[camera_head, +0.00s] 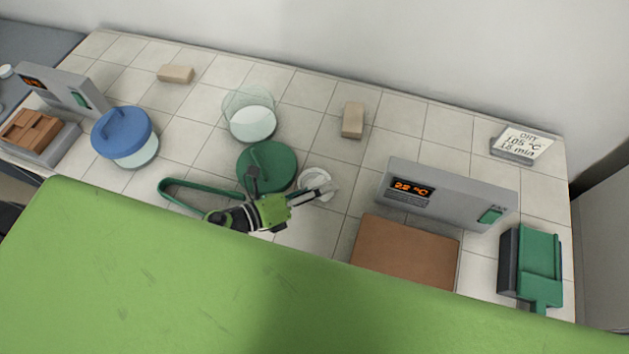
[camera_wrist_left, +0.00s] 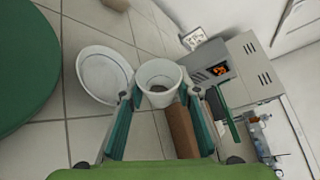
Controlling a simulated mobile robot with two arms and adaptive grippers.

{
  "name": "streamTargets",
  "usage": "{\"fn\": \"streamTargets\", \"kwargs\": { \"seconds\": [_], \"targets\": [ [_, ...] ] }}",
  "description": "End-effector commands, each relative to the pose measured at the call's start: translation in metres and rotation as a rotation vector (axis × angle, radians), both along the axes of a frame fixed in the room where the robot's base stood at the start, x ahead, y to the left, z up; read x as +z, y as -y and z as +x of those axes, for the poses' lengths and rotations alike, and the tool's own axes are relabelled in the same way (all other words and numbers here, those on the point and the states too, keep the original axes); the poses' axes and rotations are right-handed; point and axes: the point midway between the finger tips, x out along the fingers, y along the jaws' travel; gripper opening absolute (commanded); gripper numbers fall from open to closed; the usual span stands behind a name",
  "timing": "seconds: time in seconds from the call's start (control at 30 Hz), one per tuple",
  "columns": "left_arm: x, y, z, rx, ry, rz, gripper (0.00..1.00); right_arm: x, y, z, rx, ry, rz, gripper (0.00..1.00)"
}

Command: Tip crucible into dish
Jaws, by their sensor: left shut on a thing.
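My left gripper (camera_head: 322,190) reaches in from the left, its fingers pointing right. It is shut on a small white crucible (camera_head: 329,187), held beside and partly over a shallow white dish (camera_head: 312,174) on the tiled bench. In the left wrist view the crucible (camera_wrist_left: 158,77) sits between the fingertips (camera_wrist_left: 157,98) with its round mouth showing. Some greyish content seems to be inside, but I cannot tell what. The dish (camera_wrist_left: 103,74) is just left of the crucible and looks empty. My right gripper is not in view.
A green lid (camera_head: 267,166) and a green looped tool (camera_head: 185,187) lie close by my gripper. An open glass bowl (camera_head: 252,122) stands behind. A grey furnace unit (camera_head: 450,193) with a brown slab (camera_head: 405,252) is to the right. A beige block (camera_head: 352,120) lies behind the dish.

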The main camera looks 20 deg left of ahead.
Motion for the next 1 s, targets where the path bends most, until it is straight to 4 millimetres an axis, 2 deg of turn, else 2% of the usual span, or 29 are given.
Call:
{"fn": "streamTargets", "kwargs": {
  "seconds": [0.27, 0.53, 0.77, 1.0],
  "targets": [
    [0.003, -0.001, 0.001, 0.0, -0.054, -0.121, 0.08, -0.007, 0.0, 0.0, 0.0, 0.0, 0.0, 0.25],
    [0.004, -0.001, 0.001, 0.0, -0.061, -0.134, 0.08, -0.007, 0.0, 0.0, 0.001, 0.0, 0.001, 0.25],
    [0.007, -0.002, 0.001, 0.0, -0.111, -0.246, 0.08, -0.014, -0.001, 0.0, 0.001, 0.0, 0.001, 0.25],
    [0.008, -0.003, 0.001, 0.0, -0.116, -0.256, 0.08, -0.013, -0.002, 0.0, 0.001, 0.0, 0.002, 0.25]
  ]
}}
